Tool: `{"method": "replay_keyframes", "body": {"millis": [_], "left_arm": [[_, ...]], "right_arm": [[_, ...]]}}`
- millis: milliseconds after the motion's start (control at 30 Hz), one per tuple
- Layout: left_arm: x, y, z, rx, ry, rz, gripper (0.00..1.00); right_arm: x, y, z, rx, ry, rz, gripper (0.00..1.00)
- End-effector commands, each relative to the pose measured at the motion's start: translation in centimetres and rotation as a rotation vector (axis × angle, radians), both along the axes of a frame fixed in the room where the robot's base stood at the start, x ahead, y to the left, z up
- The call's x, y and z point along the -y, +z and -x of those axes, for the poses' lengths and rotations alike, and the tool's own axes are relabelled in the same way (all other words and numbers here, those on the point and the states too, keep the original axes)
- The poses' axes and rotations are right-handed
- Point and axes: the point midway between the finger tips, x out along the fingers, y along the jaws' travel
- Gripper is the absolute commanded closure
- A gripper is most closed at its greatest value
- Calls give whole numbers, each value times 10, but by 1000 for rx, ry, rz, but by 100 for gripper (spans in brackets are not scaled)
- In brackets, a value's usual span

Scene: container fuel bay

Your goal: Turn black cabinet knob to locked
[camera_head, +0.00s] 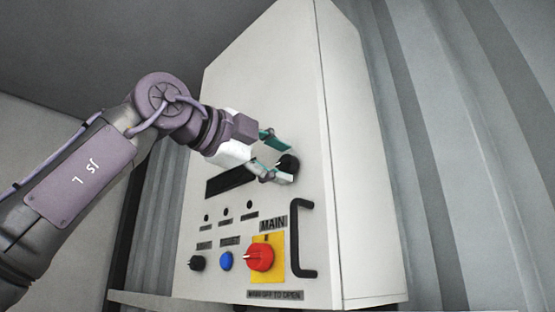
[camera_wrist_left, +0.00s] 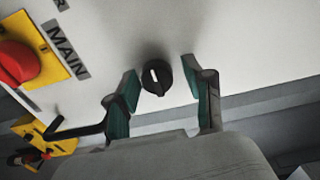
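The black cabinet knob (camera_head: 288,165) sits on the front of the white cabinet (camera_head: 270,60), near its right edge and above the black handle. In the left wrist view the knob (camera_wrist_left: 156,77) shows a white mark on its face. My left gripper (camera_head: 277,158) is at the knob, coming from the left. In the left wrist view its two teal-padded fingers (camera_wrist_left: 160,92) are open, one on each side of the knob, with visible gaps. The knob looks free of both fingers. My right gripper is not in view.
Below are a red rotary switch (camera_head: 260,257) on a yellow plate, a blue button (camera_head: 226,261), another black knob (camera_head: 197,263) and a black bar handle (camera_head: 302,239) that sticks out. A dark display slot (camera_head: 231,180) lies left of my fingers. Corrugated wall stands right of the cabinet.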

Motion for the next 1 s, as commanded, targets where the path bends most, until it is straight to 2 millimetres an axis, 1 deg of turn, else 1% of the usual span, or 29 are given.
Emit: {"method": "replay_keyframes", "body": {"millis": [300, 433, 567, 800, 1000], "left_arm": [[1, -2, -1, -4, -1, -5, 39], [-5, -2, 5, -3, -1, -4, 39], [-21, -2, 19, -1, 1, -4, 39], [-58, -1, 57, 0, 1, -3, 39], [-78, -1, 78, -1, 1, -3, 39]], "right_arm": [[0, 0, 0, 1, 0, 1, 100], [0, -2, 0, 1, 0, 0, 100], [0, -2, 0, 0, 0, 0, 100], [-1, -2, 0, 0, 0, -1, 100], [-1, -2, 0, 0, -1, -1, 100]]}}
